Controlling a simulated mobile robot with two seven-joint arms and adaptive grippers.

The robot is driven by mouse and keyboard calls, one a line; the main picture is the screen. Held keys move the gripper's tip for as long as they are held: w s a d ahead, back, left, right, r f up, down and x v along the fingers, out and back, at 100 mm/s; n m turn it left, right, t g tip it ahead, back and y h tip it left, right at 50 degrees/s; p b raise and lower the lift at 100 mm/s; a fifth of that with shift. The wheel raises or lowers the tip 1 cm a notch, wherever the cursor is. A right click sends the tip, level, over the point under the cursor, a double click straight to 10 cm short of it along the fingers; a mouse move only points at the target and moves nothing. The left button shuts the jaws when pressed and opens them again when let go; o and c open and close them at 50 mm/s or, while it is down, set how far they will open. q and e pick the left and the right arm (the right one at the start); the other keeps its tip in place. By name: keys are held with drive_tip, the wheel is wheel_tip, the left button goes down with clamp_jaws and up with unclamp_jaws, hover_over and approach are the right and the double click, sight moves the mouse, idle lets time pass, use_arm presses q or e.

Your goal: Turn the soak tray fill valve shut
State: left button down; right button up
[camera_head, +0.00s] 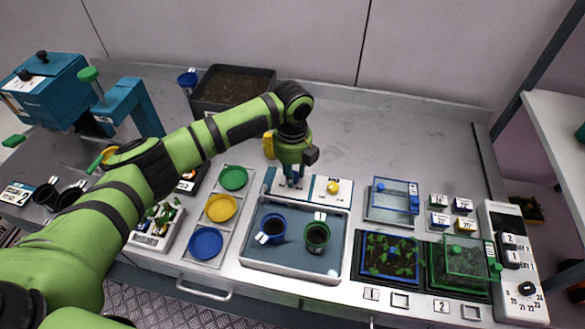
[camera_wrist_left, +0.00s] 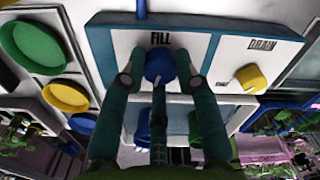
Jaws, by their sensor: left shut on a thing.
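The fill valve is a blue knob (camera_wrist_left: 159,64) under the word FILL on a white and blue panel (camera_wrist_left: 210,48), seen in the left wrist view. My left gripper (camera_wrist_left: 158,80) is shut on this knob, with a finger on each side of it. In the head view my left gripper (camera_head: 292,178) points down at the panel behind the soak tray, and it hides the fill knob. The soak tray (camera_head: 290,268) is grey and holds a blue pot (camera_head: 272,227) and a green pot (camera_head: 317,236). My right gripper is not in view.
A yellow drain knob (camera_head: 333,187) sits right of the fill knob on the same panel. Green, yellow and blue dishes (camera_head: 206,243) stand left of the tray. Seedling trays (camera_head: 390,256) stand to the right. The bench behind the panel is mostly clear.

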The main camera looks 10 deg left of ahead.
use_arm(q)
drive_tip(key=m, duration=0.6)
idle(0.6)
drive_tip(key=c, duration=0.9)
unclamp_jaws()
wheel_tip(320, 180, up, 12)
drive_tip(key=shift+r, duration=0.1)
